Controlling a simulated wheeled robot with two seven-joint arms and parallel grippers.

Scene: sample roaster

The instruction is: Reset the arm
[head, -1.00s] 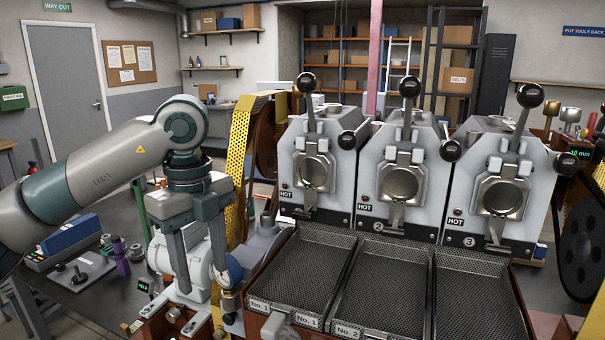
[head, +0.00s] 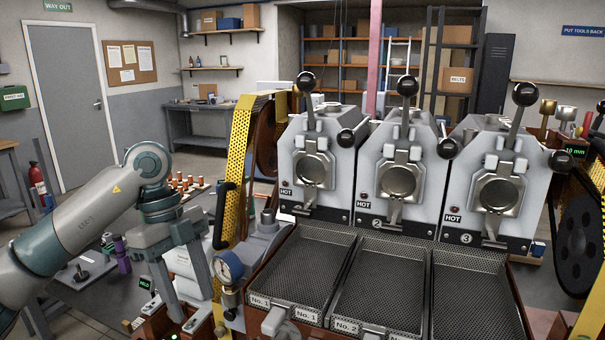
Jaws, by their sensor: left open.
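My left arm comes in from the left in the head view. Its gripper (head: 188,288) points down with its two fingers apart and nothing seen between them. It hangs left of the roaster, in front of grey machinery and near the pressure gauge (head: 228,268). My right gripper does not show. The roaster has three grey drums in a row, the first (head: 310,165), second (head: 398,180) and third (head: 500,185), each with a black-knobbed lever standing up.
Mesh cooling trays (head: 310,262) lie below the drums, with No. 1 and No. 2 labels. A dark bench (head: 95,268) with a purple item (head: 122,258) lies behind the arm.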

